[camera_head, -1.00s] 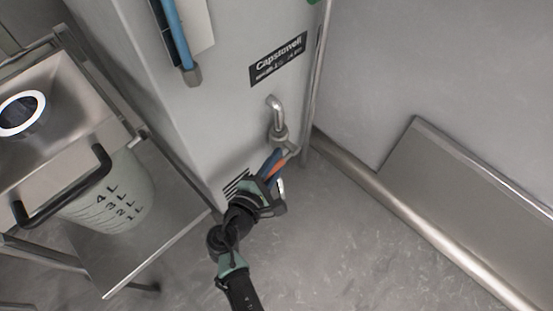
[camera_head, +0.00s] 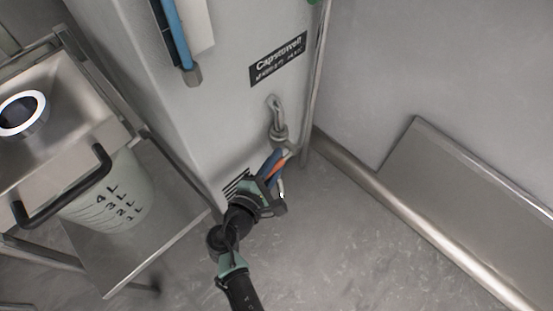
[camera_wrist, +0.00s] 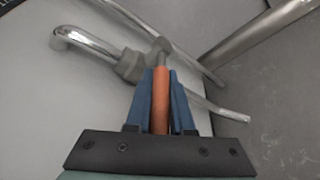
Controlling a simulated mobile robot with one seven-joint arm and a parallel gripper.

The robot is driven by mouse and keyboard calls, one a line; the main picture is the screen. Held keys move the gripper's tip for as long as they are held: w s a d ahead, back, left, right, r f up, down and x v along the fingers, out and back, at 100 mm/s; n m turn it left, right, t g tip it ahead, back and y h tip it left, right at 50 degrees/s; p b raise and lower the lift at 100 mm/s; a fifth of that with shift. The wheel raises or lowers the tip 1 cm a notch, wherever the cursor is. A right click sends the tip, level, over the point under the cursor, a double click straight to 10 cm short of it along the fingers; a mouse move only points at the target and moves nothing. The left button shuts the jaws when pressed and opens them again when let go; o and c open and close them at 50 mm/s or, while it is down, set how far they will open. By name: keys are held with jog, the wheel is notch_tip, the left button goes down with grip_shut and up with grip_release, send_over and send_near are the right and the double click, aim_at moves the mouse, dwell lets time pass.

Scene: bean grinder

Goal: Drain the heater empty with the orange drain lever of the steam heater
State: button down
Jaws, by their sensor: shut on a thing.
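The steam heater (camera_head: 222,118) is a tall light-grey cabinet with a "Capstowell" label. A chrome drain pipe with a valve (camera_head: 279,132) sticks out low on its front, and it also shows in the wrist view (camera_wrist: 130,66). The orange drain lever (camera_wrist: 161,100) reaches from the valve toward my wrist camera. In the head view a little of the orange lever (camera_head: 277,170) shows between the fingers. My gripper (camera_wrist: 162,88) has its two blue fingers on either side of the lever, shut on it. The same gripper (camera_head: 275,160) is low at the heater's front in the head view.
A steel sink stand (camera_head: 75,95) is at the left, with a clear measuring jug (camera_head: 122,195) with a black handle on its lower shelf. A blue-handled lever (camera_head: 178,35) is higher on the heater. A metal rail (camera_head: 400,215) runs along the right wall. Floor in front is clear.

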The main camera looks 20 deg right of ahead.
jog(key=shift+r, duration=0.1)
jog(key=d+r+m+g+y+p, duration=0.1)
jog(key=d+r+g+y+p, duration=0.1)
jog(key=y+p, duration=0.6)
jog(key=w+d+r+m+g+y+p, duration=0.1)
jog(key=d+r+m+g+y+p, duration=0.1)
jog(key=g+y+p, duration=0.3)
jog(key=r+y+p, duration=0.1)
jog(key=y+p, duration=0.2)
jog(key=p, duration=0.1)
jog(key=shift+w+r, duration=0.2)
jog(key=shift+w, duration=0.05)
dwell(0.6)
jog(key=shift+m, duration=0.3)
